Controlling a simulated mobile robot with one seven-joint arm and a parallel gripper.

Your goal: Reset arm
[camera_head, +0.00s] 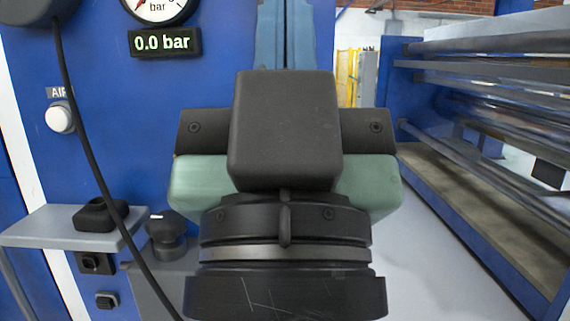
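My gripper (285,130) fills the middle of the view, close to the camera. It has a black block in front of a dark crossbar and a pale green body. Black and grey rings of my wrist show below it. Worn light-blue pieces rise behind the block to the top edge of the picture. The block hides much of the gripper, and I cannot make out the fingertips or any gap between them. I see nothing held.
A blue panel (110,75) on the left carries a gauge (157,8), a 0.0 bar display (165,42), a white AIR knob (60,118) and a hanging black cable (85,140). A grey shelf (50,228) juts out below. A blue-framed roller rack (490,80) stands right, with pale floor between.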

